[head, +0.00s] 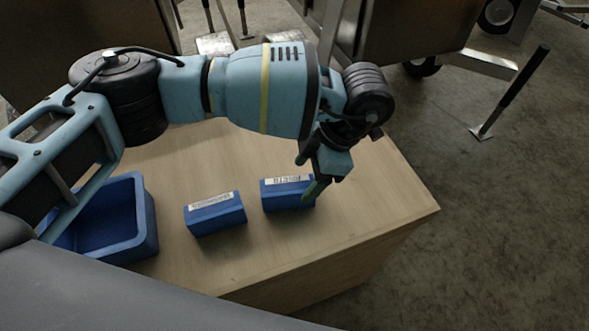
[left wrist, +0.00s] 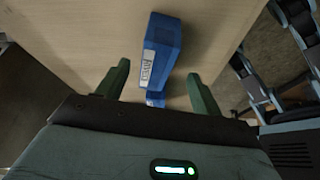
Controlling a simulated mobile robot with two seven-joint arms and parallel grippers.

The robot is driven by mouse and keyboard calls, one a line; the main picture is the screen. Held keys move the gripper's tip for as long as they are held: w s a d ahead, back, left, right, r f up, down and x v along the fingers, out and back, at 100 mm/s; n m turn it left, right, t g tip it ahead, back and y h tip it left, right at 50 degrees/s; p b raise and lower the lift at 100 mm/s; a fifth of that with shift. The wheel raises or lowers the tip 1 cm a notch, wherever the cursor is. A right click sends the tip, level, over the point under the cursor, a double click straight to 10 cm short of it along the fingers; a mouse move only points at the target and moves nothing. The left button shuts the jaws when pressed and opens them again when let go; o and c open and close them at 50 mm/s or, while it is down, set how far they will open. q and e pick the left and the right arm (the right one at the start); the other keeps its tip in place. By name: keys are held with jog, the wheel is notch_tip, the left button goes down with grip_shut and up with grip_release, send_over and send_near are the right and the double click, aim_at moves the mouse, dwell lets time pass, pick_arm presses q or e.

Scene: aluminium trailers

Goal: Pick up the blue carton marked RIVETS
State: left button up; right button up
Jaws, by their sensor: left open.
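Two blue cartons with white labels lie on the wooden table. The right one (head: 290,197) is beside my left gripper (head: 316,182), which partly overlaps its right end in the head view. The label lettering is too small to read surely there. In the left wrist view, a blue carton (left wrist: 168,42) with a label reading RIVETS lies just beyond and between the parted fingers of my left gripper (left wrist: 158,70). The gripper is open and holds nothing. A second blue piece shows below that carton, partly hidden by the gripper body. My right gripper is out of view.
The other blue carton (head: 215,214) lies left of the right one, with a gap between them. An open blue bin (head: 148,222) stands at the table's left. The wooden table (head: 370,205) is bare at its right end. Metal trailers (head: 400,35) stand behind.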

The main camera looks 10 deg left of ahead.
aim_at(293, 185)
pick_arm(q)
jog(key=shift+w, duration=0.5)
jog(key=shift+s, duration=0.3)
jog(key=shift+s+a+f, duration=0.1)
jog(key=shift+a+f, duration=0.05)
jog(key=shift+f, duration=0.2)
jog(key=shift+x, duration=0.8)
jog(key=shift+a+f, duration=0.25)
jog(key=x, duration=0.4)
jog(key=shift+s+a+r+p, duration=0.1)
jog(key=shift+s+a+p, duration=0.1)
jog(key=shift+a+p, duration=0.15)
jog(key=shift+a+f, duration=0.1)
jog(key=shift+f, duration=0.15)
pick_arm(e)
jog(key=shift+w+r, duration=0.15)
